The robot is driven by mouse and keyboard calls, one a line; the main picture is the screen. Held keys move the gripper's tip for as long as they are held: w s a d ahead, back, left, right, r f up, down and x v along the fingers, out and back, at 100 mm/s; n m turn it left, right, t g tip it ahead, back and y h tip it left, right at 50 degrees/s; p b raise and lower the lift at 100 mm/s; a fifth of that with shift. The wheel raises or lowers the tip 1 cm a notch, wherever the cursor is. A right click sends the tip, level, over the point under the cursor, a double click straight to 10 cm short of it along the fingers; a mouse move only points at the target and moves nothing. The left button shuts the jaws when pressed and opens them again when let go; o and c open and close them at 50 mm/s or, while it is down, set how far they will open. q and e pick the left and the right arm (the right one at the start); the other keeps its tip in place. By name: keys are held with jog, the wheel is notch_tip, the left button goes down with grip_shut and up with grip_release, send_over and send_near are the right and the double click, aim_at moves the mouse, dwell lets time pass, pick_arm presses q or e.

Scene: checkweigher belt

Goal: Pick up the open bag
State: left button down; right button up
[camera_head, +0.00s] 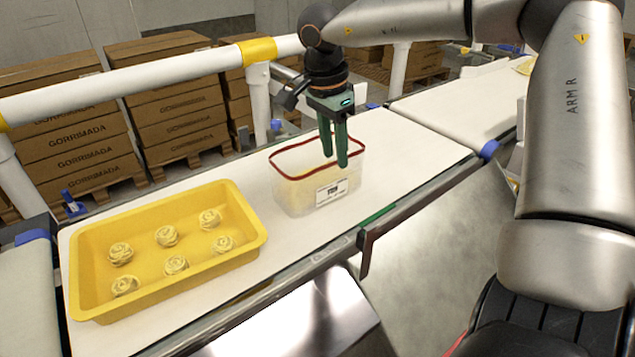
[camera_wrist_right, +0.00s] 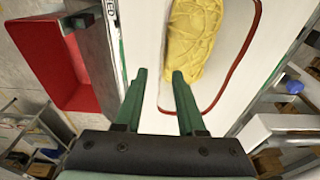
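The open bag (camera_head: 297,194) is a clear, box-shaped pouch with a red rim and a white label, standing upright on the white belt. Yellow contents (camera_wrist_right: 197,38) show inside it in the wrist view, where its red rim (camera_wrist_right: 243,62) curves around the right side. My right gripper (camera_head: 334,150) points down at the bag's opening, its green fingers overlapping the rear right of the rim. The fingers (camera_wrist_right: 158,74) are apart with nothing gripped between them. I cannot tell whether a fingertip is inside the bag or only above it. My left gripper is not in view.
A yellow tray (camera_head: 88,308) with several pasta nests lies left of the bag on the belt (camera_head: 385,140). A white rail (camera_head: 160,68) runs behind the belt. A dark bracket (camera_head: 367,245) stands at the front edge. A red bin (camera_wrist_right: 50,60) shows in the wrist view.

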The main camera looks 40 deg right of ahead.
aim_at(332, 186)
notch_tip(332, 186, down, 5)
jog(key=shift+f+b, duration=0.2)
jog(key=shift+b, duration=0.1)
grip_shut()
jog(key=shift+w, duration=0.1)
dwell(1.3)
